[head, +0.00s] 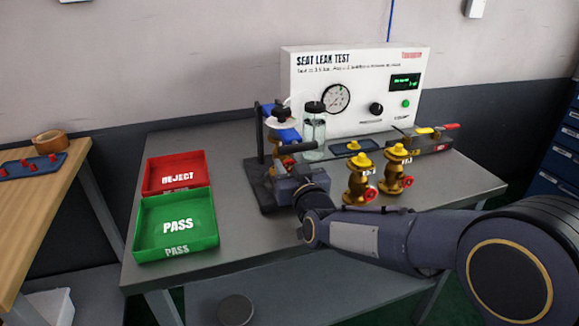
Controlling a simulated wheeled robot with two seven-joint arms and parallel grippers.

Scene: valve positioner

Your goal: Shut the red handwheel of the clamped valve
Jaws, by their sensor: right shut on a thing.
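A dark clamp stand (259,150) stands left of centre on the bench, with blue and white parts near its top. The clamped valve is mostly hidden behind my right gripper (279,173) and the stand. Only a small bit of red (272,171) shows at the gripper's fingers, which fits the red handwheel. My right gripper reaches in from the right, low at the front of the stand, and is shut on that wheel. Its fingertips are small and partly hidden, so the wheel's angle cannot be told. My left gripper is not in view.
Two loose brass valves (361,180) with yellow caps and red handwheels stand right of the stand, close to my right forearm. A clear jar (314,133) and the white test panel (352,85) are behind. Red (150,176) and green (140,222) trays lie left.

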